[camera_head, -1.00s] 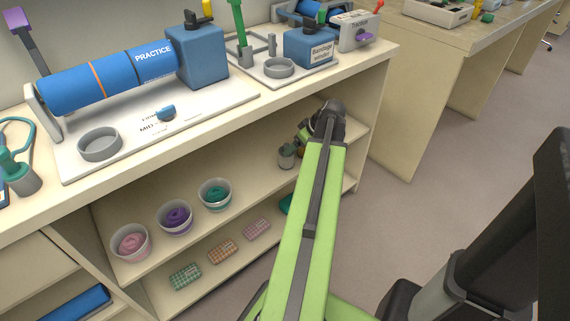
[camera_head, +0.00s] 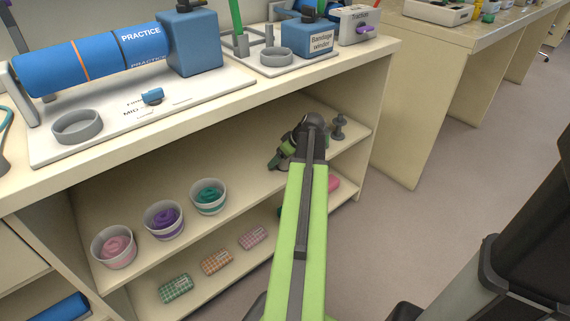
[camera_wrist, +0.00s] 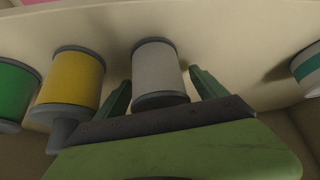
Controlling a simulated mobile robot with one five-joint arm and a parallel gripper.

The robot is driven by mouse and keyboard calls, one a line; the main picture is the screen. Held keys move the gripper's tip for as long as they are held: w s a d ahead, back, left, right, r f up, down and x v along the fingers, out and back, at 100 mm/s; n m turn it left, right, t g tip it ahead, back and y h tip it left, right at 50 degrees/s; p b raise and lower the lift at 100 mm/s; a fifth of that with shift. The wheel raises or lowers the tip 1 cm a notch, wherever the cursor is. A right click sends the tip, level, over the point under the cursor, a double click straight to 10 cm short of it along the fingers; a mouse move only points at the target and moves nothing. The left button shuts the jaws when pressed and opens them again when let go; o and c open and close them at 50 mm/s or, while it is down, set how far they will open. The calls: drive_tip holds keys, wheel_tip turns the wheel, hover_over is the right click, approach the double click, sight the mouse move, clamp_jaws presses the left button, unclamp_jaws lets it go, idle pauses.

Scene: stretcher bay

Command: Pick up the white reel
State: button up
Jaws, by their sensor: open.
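The white reel (camera_wrist: 156,70) has dark grey rims. It stands on the shelf in the wrist view, between the two green fingers of my gripper (camera_wrist: 160,92). The fingers are open, one on each side, with a gap showing on both sides near their tips. The reel's lower end is close to the dark palm edge; I cannot tell whether they touch.
In the wrist view a yellow reel (camera_wrist: 75,82) is close left of my gripper, with a green reel (camera_wrist: 14,92) beyond. A white-and-green cup (camera_wrist: 309,70) is at right. In the head view several cups, including a purple-filled one (camera_head: 164,220), share the shelf. The countertop (camera_head: 215,107) overhangs.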

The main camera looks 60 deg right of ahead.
drive_tip(key=shift+s+r, duration=0.1)
drive_tip(key=c, duration=1.5)
drive_tip(key=shift+o, duration=0.2)
wheel_tip(320, 180, up, 5)
drive_tip(key=p, duration=0.5)
drive_tip(key=shift+s+r, duration=0.15)
drive_tip(key=shift+r, duration=0.05)
drive_tip(key=s+d+r+p, duration=0.1)
drive_tip(key=s+r+p, duration=0.4)
drive_tip(key=s, duration=0.6)
drive_tip(key=shift+d+r+p, duration=0.2)
drive_tip(key=shift+r+p, duration=0.1)
drive_tip(key=shift+p, duration=0.25)
